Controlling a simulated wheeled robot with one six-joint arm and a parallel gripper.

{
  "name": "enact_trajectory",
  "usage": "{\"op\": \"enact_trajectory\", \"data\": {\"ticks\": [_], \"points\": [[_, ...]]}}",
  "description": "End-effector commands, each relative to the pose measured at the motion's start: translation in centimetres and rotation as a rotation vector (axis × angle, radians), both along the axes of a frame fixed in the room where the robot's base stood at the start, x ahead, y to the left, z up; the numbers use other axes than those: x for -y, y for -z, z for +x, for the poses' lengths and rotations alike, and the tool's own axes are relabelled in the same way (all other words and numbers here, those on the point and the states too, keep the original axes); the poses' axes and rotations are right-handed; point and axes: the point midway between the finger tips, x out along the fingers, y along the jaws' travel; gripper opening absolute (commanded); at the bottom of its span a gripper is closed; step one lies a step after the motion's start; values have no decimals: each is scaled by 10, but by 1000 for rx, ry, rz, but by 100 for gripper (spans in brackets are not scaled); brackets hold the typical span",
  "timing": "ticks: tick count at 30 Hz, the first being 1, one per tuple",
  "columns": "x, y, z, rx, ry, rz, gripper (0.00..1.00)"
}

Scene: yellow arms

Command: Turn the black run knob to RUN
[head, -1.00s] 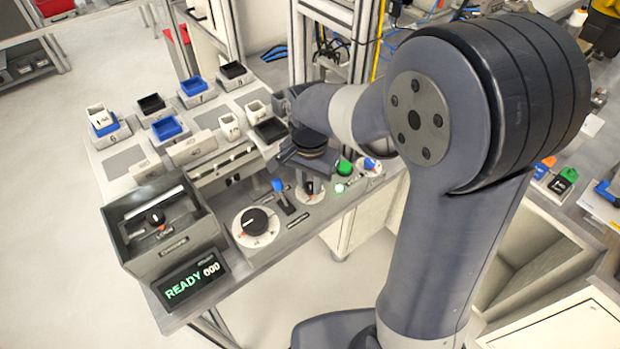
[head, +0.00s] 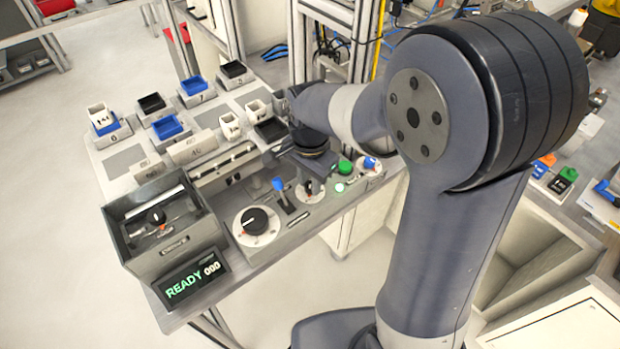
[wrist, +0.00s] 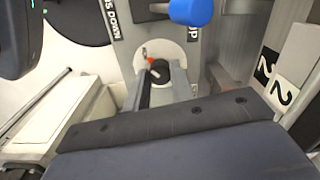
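A small black knob with a red mark sits on a round white dial in the wrist view (wrist: 160,70); the white dial also shows in the head view (head: 303,198). My gripper (wrist: 160,78) points down at this knob, with one finger on each side. The fingers look apart, and I cannot tell whether they touch the knob. In the head view my gripper (head: 312,182) hides most of the knob. Another black knob (head: 255,220) on a larger white dial stands to the left. The labels are too small to tell which is the run knob.
A blue-tipped lever (head: 280,190) stands just left of my gripper. A green button (head: 344,167) and a blue-and-white dial (head: 370,164) are to the right. A grey box (head: 165,245) with a knob inside and a display (head: 192,284) reading READY are at the left.

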Motion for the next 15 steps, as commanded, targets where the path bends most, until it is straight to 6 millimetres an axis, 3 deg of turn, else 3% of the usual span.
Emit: {"op": "enact_trajectory", "data": {"ticks": [8, 15], "points": [[0, 0, 0, 1, 0, 1, 45], [0, -1, 0, 1, 0, 1, 45]]}}
